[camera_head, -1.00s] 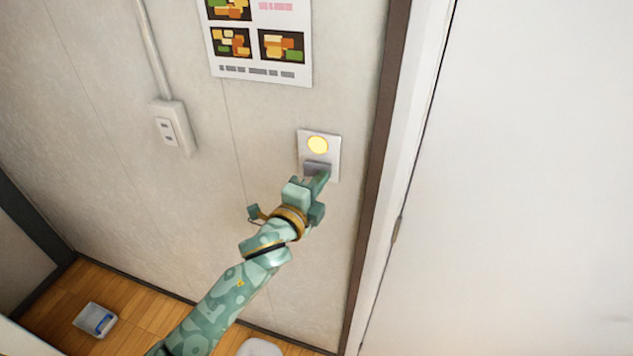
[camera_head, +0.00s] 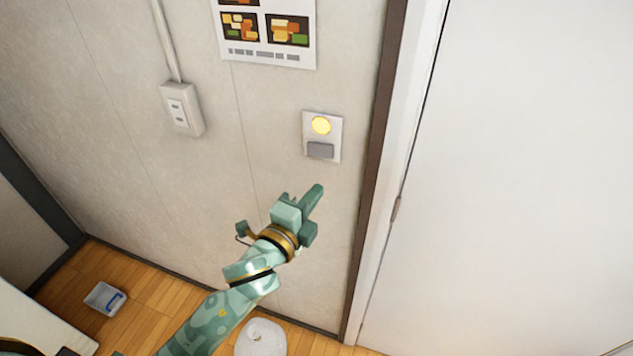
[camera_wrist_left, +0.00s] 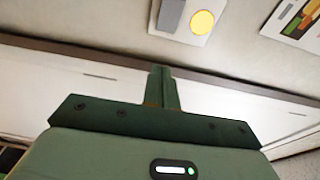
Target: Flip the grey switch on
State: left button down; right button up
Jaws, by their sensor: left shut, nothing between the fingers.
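The grey switch (camera_head: 320,150) sits on a pale wall plate, below a round yellow lit lamp (camera_head: 320,125). The switch also shows at the top of the left wrist view (camera_wrist_left: 170,16), beside the yellow lamp (camera_wrist_left: 202,22). My left gripper (camera_head: 316,190) is below the plate, apart from the switch, with its fingers together and empty. In the left wrist view its closed fingers (camera_wrist_left: 162,85) point toward the wall. My right gripper is not in view.
A white outlet box (camera_head: 182,108) with a conduit is on the wall to the left. A poster (camera_head: 270,50) hangs above. A brown door frame (camera_head: 377,140) and white door stand at the right. A small tray (camera_head: 104,299) and a round pale object (camera_head: 261,338) are on the wood floor.

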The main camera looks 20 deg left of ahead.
pick_arm(q)
jog(key=s, duration=0.3)
jog(key=shift+s+d+r, duration=0.1)
jog(key=shift+s+d, duration=0.05)
jog(key=shift+s, duration=0.1)
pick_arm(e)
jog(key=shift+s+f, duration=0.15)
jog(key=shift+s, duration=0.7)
pick_arm(q)
jog(key=shift+s, duration=0.1)
